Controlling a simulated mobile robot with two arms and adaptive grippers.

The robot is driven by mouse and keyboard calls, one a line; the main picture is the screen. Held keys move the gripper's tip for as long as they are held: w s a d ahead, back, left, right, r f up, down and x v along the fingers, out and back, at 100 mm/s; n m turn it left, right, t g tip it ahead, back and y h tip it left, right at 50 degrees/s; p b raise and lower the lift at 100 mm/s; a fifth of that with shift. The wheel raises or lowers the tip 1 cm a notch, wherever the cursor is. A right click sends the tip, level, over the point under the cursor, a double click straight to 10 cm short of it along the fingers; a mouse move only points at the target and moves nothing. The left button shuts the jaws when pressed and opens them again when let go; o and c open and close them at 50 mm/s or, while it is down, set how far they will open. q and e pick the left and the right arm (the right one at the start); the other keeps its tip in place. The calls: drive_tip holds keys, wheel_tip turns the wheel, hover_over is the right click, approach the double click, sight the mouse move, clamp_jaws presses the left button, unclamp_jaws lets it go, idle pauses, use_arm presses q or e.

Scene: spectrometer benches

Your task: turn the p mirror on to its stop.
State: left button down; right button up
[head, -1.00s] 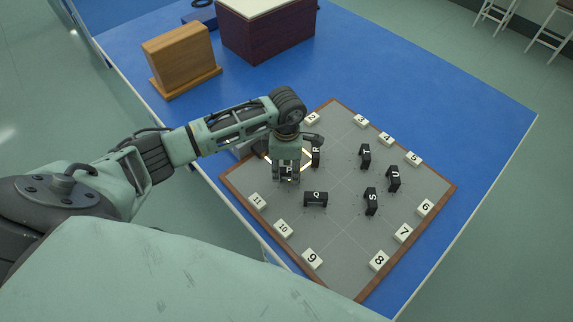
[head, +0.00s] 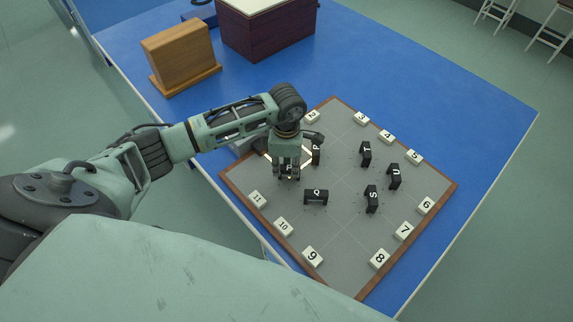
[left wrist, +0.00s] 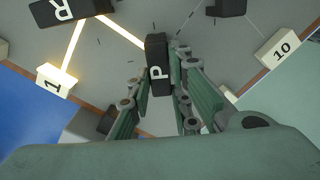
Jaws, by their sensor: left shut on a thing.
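The P mirror (left wrist: 157,65) is a black block with a white letter P. In the left wrist view it stands upright between the two fingers of my left gripper (left wrist: 160,78), which is shut on it. In the head view my left gripper (head: 287,176) points down at the board's left part, and its fingers mostly hide the P mirror. A bright beam runs from the block marked 1 (left wrist: 56,80) to the R mirror (left wrist: 70,8) and on to the P mirror. I see no bright beam leaving P. My right gripper is not in view.
The grey board (head: 340,235) has a brown rim and numbered white blocks along its edges. The Q mirror (head: 316,197) stands close to my gripper; the S (head: 372,199), T (head: 366,154) and U (head: 394,176) mirrors stand farther right. A wooden block (head: 180,58) stands behind my arm.

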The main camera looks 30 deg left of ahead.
sight(287, 166)
use_arm(q)
drive_tip(key=m+b, duration=0.2)
drive_tip(key=b, duration=0.1)
drive_tip(key=m+b, duration=0.2)
drive_tip(key=b, duration=0.1)
drive_tip(key=m+b, duration=0.2)
drive_tip(key=b, duration=0.1)
drive_tip(key=shift+w+a+f+m, duration=0.1)
drive_tip(key=shift+w+f+m, duration=0.1)
drive_tip(key=shift+w+m, duration=0.1)
drive_tip(key=shift+r+m+b, duration=0.15)
drive_tip(key=shift+m+b, duration=0.75)
drive_tip(key=shift+b, duration=0.05)
drive_tip(key=shift+r, duration=0.1)
drive_tip(key=c, duration=1.6)
unclamp_jaws()
wheel_tip(287, 166, up, 12)
